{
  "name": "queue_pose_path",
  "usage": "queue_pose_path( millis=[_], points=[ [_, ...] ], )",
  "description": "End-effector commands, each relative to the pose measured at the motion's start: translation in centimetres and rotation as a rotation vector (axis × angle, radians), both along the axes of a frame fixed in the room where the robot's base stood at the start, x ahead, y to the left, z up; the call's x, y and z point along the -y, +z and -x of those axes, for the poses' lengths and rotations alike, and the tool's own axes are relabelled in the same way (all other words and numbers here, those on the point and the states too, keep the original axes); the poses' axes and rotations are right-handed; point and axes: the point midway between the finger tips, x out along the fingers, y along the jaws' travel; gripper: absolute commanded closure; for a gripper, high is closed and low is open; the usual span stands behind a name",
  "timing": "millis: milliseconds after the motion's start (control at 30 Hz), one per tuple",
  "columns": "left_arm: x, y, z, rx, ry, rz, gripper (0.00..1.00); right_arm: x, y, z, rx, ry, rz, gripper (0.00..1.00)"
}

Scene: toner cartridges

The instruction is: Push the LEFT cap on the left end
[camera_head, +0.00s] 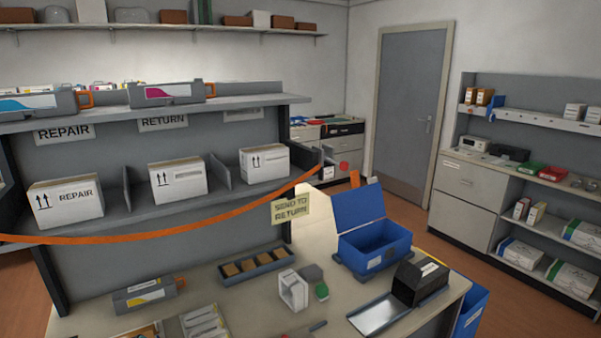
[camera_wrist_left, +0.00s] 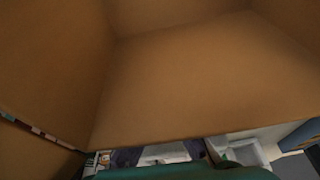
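In the head view a toner cartridge (camera_head: 145,293) with a yellow label lies on the bench at the front left. I cannot make out a separate left cap. Two more cartridges lie on the upper shelf, one with a blue label (camera_head: 38,103) and one with a magenta label (camera_head: 168,93), each with an orange piece at its right end. Neither of my grippers shows in the head view. The left wrist view is mostly filled by a plain brown surface (camera_wrist_left: 185,75), with a teal-green strip (camera_wrist_left: 180,173) along the bottom; no fingers are recognisable.
White cartons (camera_head: 178,179) stand on the middle shelf behind an orange strap (camera_head: 150,238).

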Motion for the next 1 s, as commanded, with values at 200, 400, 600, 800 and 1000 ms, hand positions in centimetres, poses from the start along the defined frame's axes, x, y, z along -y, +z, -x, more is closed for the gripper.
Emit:
queue_pose_path(
  millis=[200,400,600,800,1000],
  points=[
    [0.0,0.0,0.0,0.0,0.0,0.0,1.0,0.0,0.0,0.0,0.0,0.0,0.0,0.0],
    [0.0,0.0,0.0,0.0,0.0,0.0,1.0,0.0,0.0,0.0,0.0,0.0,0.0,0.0],
    [0.6,0.0,-0.4,0.001,-0.002,0.0,1.0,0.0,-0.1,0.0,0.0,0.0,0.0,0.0],
    [1.4,0.0,-0.9,0.0,-0.001,0.0,1.0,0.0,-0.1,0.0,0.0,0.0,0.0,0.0],
    [2.2,0.0,-1.3,0.001,-0.002,0.0,1.0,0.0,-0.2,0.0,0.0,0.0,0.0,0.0]
  ],
)
